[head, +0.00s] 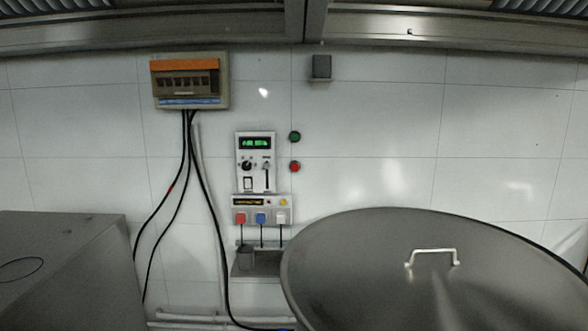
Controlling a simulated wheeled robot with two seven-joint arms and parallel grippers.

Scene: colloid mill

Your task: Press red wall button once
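The red wall button (295,167) is a small round button on the white tiled wall, just right of a control panel with a green display. A green button (295,136) sits directly above it. Nothing covers the red button in the head view. Neither of my grippers shows in the head view.
The control panel (255,161) has a knob and switches, with a socket box (262,210) below. A breaker box (190,80) with hanging black cables is at upper left. A large round metal lid (380,265) fills the lower right. A metal cabinet (60,265) stands at lower left.

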